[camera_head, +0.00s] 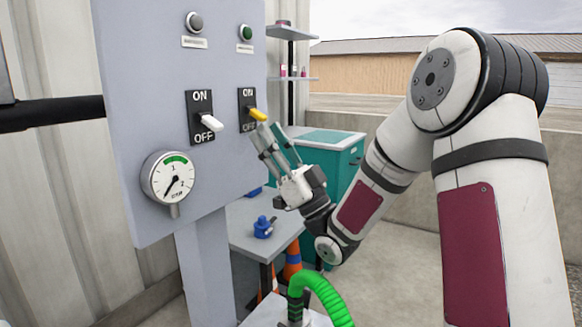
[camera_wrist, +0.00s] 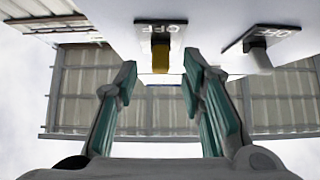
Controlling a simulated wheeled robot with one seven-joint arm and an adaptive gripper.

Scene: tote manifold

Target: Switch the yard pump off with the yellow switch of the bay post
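The bay post's grey panel (camera_head: 140,100) carries two switches with ON above and OFF below. The yellow switch (camera_head: 257,114) is the right one; its lever sticks out just above the OFF word, and I cannot tell its exact position. My gripper (camera_head: 266,132) is just below and in front of it, fingers pointing up at the panel. In the wrist view the gripper (camera_wrist: 160,75) is open and empty, and the yellow switch (camera_wrist: 160,58) shows in line with the gap between the fingertips. I see no clear contact.
A white switch (camera_head: 211,122) sits left of the yellow one. Above are a grey lamp (camera_head: 194,22) and a green lamp (camera_head: 245,32); a dial gauge (camera_head: 168,178) is below. A table (camera_head: 245,225) with a blue valve (camera_head: 263,228), a teal bin (camera_head: 345,160) and a green hose (camera_head: 325,293) stand nearby.

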